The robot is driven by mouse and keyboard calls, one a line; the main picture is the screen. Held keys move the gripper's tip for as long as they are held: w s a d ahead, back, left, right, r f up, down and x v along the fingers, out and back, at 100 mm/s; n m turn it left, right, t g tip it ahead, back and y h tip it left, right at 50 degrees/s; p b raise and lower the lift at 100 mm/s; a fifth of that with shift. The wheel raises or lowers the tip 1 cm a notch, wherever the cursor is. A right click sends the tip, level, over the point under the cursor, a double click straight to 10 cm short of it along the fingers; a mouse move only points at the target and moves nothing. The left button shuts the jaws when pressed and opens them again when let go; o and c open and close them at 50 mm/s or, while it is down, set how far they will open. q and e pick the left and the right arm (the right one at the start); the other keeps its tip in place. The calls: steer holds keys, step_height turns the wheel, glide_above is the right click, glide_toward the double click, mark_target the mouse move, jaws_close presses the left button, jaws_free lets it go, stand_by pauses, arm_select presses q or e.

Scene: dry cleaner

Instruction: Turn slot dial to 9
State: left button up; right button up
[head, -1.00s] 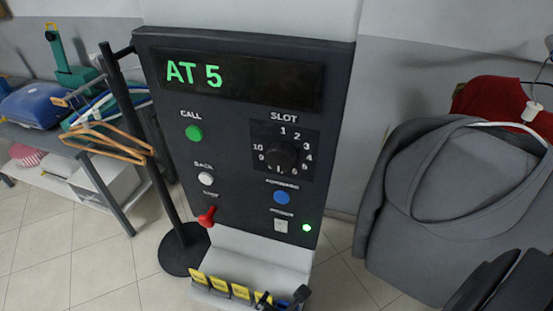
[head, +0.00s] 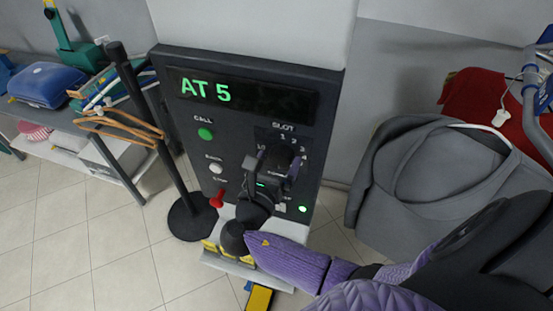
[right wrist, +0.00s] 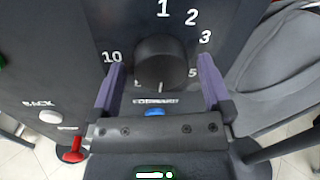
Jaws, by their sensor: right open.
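The slot dial is a round black knob (right wrist: 161,60) on the dark control panel (head: 178,125), ringed by white numbers. In the right wrist view, 10 is at its left and 1, 2, 3 and 5 run from the top down the right; the lower numbers are mostly hidden. A white mark shows at the knob's bottom edge. The display (head: 210,91) reads "AT 5" in green. My right gripper (head: 273,163) is open in front of the dial, its purple-lined fingers (right wrist: 160,82) on either side of the knob's lower part. I cannot tell whether they touch it. My left gripper is not in view.
A green call button (head: 205,134), a white back button (head: 215,168) and a red lever (head: 216,199) sit left of the dial. A blue button (right wrist: 154,112) is just below it. A grey garment (head: 420,175) hangs at the right. A black stand (head: 170,140) is at the left.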

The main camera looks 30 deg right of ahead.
steer(key=c, duration=1.2)
steer(key=shift+o, duration=0.2)
steer(key=shift+m, duration=0.3)
steer(key=m, duration=0.5)
steer(key=shift+s+y, duration=0.1)
steer(key=shift+y, duration=0.2)
steer(key=m+b, duration=0.1)
steer(key=m, duration=0.4)
steer(key=shift+d+m, duration=0.1)
steer(key=shift+m, duration=0.3)
steer(key=o, duration=1.2)
steer(key=shift+c, duration=0.2)
